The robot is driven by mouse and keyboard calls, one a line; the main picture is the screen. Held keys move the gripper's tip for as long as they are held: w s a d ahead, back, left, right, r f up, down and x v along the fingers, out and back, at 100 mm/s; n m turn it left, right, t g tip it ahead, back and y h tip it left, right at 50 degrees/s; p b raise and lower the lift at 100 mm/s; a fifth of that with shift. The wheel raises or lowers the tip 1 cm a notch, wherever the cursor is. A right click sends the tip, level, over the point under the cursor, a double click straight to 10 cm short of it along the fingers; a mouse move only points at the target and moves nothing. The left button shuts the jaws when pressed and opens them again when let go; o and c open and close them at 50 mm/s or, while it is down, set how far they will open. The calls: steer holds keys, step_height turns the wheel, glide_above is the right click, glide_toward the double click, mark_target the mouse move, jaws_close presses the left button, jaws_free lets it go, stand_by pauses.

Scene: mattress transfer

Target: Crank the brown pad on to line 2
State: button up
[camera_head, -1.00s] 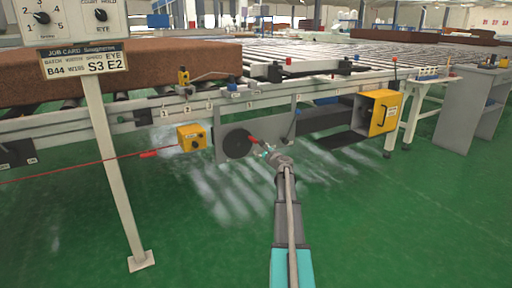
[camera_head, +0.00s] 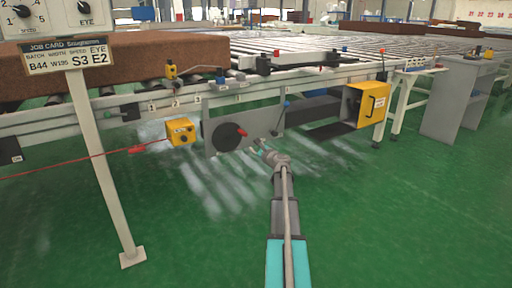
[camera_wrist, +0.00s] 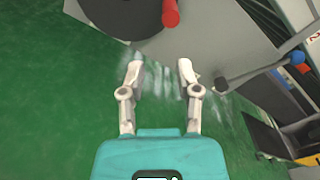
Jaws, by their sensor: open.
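The brown pad (camera_head: 140,62) is a long thick block lying on the rollers at the left. Marks 1, 2 and 3 stand on the rail below it; the line 2 mark (camera_head: 175,103) is the middle one. A dark crank disc (camera_head: 229,137) with a red handle (camera_head: 243,132) is on a grey plate under the rail. My gripper (camera_head: 259,146) is open, just right of and below the red handle. In the wrist view, the red handle (camera_wrist: 170,13) is ahead of and apart from the open fingers (camera_wrist: 160,70), with nothing between them.
A lever with a blue knob (camera_wrist: 298,58) is right of my fingers. A yellow control box (camera_head: 181,132) hangs left of the plate, with a red cord (camera_head: 70,162) running left from it. A larger yellow box (camera_head: 368,105) is at right. The sign post (camera_head: 105,170) stands front left.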

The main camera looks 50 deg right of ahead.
steer(key=a, duration=0.1)
steer(key=w+a+n+y+p, duration=0.1)
steer(key=a, duration=0.1)
steer(key=shift+w+a+r, duration=0.1)
steer(key=shift+a+r, duration=0.1)
jaws_close()
steer(key=w+a+n+g+y+p, duration=0.25)
steer(key=a+n, duration=0.35)
steer(key=a, duration=0.6)
steer(key=w+a+n+g+y+p, duration=0.1)
steer(key=a+n+g+y+p, duration=0.25)
steer(key=a, duration=0.85)
steer(key=s+a+f+n+g+y+p, duration=0.1)
steer(key=s+a+n+g+p, duration=0.15)
steer(key=a+n, duration=0.45)
steer(key=s+a+n+g+y+p, duration=0.1)
steer(key=s+a+n+g+p, duration=0.15)
steer(key=a, duration=0.85)
steer(key=s+a+r+n+g+h+p, duration=0.2)
steer(key=s+a+n+g+h+p, duration=0.3)
steer(key=s+a+n+p, duration=0.3)
steer(key=s+a+n+g, duration=0.1)
steer(key=s+a+n, duration=0.2)
steer(key=s+a, duration=0.3)
steer(key=shift+s+a+r+g+p, duration=0.3)
steer(key=shift+s+r, duration=0.1)
steer(key=shift+s, duration=1.2)
